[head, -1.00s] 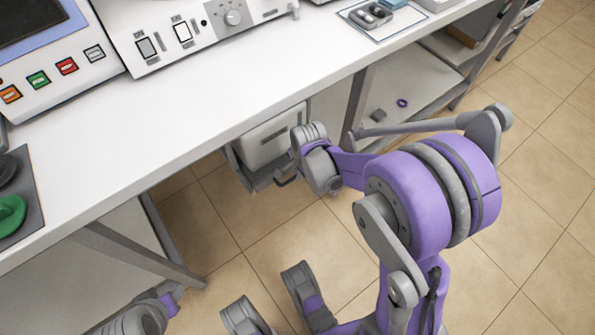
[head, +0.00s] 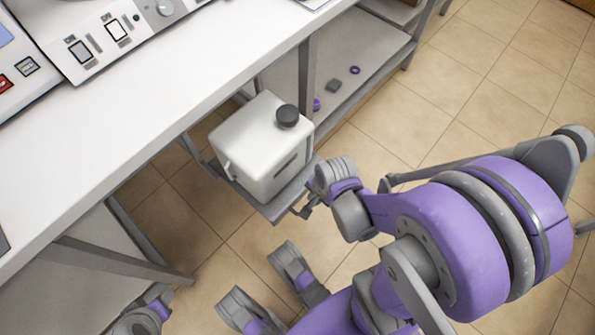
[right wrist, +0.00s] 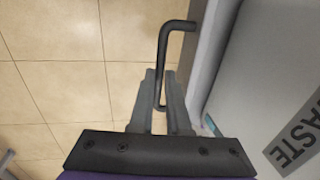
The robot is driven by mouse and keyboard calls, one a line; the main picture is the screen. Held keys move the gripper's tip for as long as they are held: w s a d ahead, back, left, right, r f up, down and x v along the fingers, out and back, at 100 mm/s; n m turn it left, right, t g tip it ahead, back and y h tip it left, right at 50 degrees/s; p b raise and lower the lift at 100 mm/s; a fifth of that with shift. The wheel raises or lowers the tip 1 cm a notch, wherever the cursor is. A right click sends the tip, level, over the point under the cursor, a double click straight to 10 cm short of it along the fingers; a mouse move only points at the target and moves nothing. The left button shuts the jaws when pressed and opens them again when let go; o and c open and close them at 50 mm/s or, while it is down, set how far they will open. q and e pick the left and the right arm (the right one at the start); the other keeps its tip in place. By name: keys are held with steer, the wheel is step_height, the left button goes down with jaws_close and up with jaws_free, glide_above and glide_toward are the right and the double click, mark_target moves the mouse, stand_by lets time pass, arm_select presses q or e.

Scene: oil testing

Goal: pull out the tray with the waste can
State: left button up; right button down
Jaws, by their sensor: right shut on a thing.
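The waste can (head: 262,142) is a white, boxy container with a black cap (head: 288,116). It stands upright on a grey tray (head: 272,209), which sticks out from under the white table. In the right wrist view the can (right wrist: 275,90) shows its "WASTE" label at the right, beside the tray's edge (right wrist: 208,65). My right gripper (head: 303,212) is at the tray's front. In the right wrist view its fingers (right wrist: 160,98) are shut around the dark bar handle (right wrist: 164,55) of the tray. My left gripper's fingers do not show.
The white table (head: 130,125) stands above and behind the tray, with equipment (head: 100,40) on top. A table leg (head: 307,80) and a lower shelf (head: 350,60) with small objects are right of the can. The tiled floor (head: 430,100) in front is open.

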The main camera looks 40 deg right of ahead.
steer(key=shift+s+d, duration=0.2)
steer(key=shift+s, duration=2.05)
steer(key=c, duration=0.9)
jaws_free()
steer(key=r+p, duration=0.2)
steer(key=r, duration=0.1)
steer(key=s+r+p, duration=0.1)
steer(key=r+p, duration=0.2)
steer(key=r, duration=0.1)
steer(key=s+r+p, duration=0.1)
steer(key=r+p, duration=0.1)
steer(key=r, duration=0.1)
steer(key=shift+d+r, duration=0.1)
steer(key=shift+r, duration=0.25)
